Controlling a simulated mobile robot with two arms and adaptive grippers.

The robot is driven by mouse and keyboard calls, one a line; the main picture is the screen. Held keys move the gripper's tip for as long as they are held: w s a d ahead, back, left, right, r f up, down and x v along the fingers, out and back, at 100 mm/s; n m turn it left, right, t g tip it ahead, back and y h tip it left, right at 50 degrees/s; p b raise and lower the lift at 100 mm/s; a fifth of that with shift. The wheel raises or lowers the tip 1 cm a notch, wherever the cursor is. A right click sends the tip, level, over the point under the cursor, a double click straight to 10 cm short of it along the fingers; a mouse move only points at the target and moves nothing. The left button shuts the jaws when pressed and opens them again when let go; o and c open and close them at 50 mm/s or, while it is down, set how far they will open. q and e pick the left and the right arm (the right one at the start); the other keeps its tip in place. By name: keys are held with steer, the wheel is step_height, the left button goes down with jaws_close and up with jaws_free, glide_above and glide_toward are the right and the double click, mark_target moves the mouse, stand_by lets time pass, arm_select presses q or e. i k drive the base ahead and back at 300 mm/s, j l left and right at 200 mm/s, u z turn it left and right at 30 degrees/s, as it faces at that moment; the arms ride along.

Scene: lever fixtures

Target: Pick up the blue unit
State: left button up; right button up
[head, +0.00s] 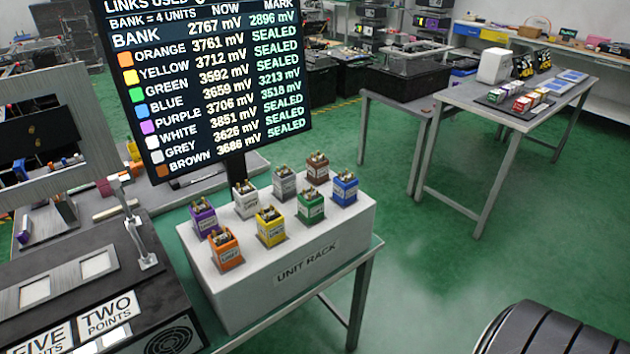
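The blue unit (344,191) is a small upright block with metal parts on top. Neither of my grippers shows in the head view.
Orange (226,251), yellow (270,227), purple (203,217), white (245,200) and grey (284,184) units share the rack. A screen (200,75) of millivolt readings stands behind it. The green floor (420,270) to the right is clear.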

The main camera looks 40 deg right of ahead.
mark_target(345, 192)
steer(key=z, duration=1.4)
